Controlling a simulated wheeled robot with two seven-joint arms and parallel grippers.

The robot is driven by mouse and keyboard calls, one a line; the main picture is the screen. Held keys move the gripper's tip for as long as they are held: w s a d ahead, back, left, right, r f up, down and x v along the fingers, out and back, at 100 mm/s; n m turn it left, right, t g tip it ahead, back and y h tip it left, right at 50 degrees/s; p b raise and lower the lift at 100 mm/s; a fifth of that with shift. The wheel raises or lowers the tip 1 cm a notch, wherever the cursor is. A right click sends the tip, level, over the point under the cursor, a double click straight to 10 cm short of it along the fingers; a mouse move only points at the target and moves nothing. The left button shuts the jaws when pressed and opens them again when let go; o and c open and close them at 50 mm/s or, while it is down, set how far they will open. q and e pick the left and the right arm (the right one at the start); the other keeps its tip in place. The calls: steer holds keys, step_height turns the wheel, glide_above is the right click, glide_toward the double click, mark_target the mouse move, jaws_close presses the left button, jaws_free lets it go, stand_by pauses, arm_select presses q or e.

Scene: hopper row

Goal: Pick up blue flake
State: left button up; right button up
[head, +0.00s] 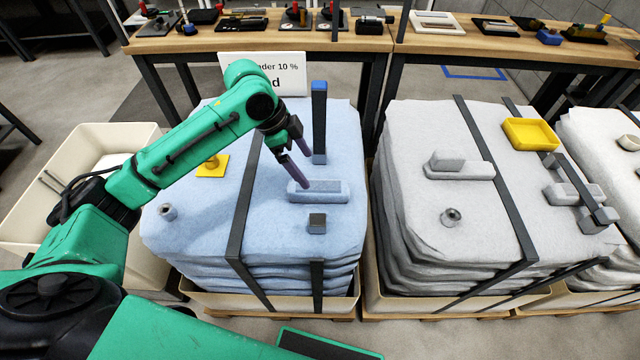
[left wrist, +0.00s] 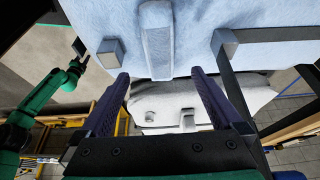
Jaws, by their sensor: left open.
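The blue flake (head: 335,194) is a long, pale blue-grey bar lying flat on top of the blue bale stack (head: 200,255). It also shows in the left wrist view (left wrist: 157,40), at the top middle. My left gripper (head: 302,168) points down over the flake, its purple fingers overlapping the flake in the head view. In the left wrist view my left gripper (left wrist: 157,80) has its fingers wide apart with nothing between them; the flake lies ahead, between their lines. Contact cannot be told. My right arm shows at the left of the wrist view; its gripper (left wrist: 80,62) is small and unclear.
Near the flake stand a dark-topped cube (head: 317,224), an upright blue-topped post (head: 319,120), a yellow plate (head: 212,166) and a small ring (head: 167,211). Dark straps cross the bale. A grey bale stack (head: 420,270) with a yellow tray (head: 530,134) stands right. A cream bin (head: 110,137) stands left.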

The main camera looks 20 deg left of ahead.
mark_target(318, 186)
arm_select(q)
steer(key=x, duration=0.3)
steer(key=shift+s+d+f, duration=0.1)
steer(key=shift+d+f, duration=0.1)
steer(key=shift+f, duration=0.05)
steer(key=x, duration=0.2)
steer(key=p+x, duration=0.1)
steer(key=x, duration=0.2)
steer(key=shift+a+f, duration=0.1)
steer(key=shift+f, duration=0.5)
steer(key=c, duration=1.4)
arm_select(e)
steer(key=shift+s+r, duration=0.3)
steer(key=shift+r, duration=0.15)
arm_select(q)
steer(key=shift+r, duration=0.15)
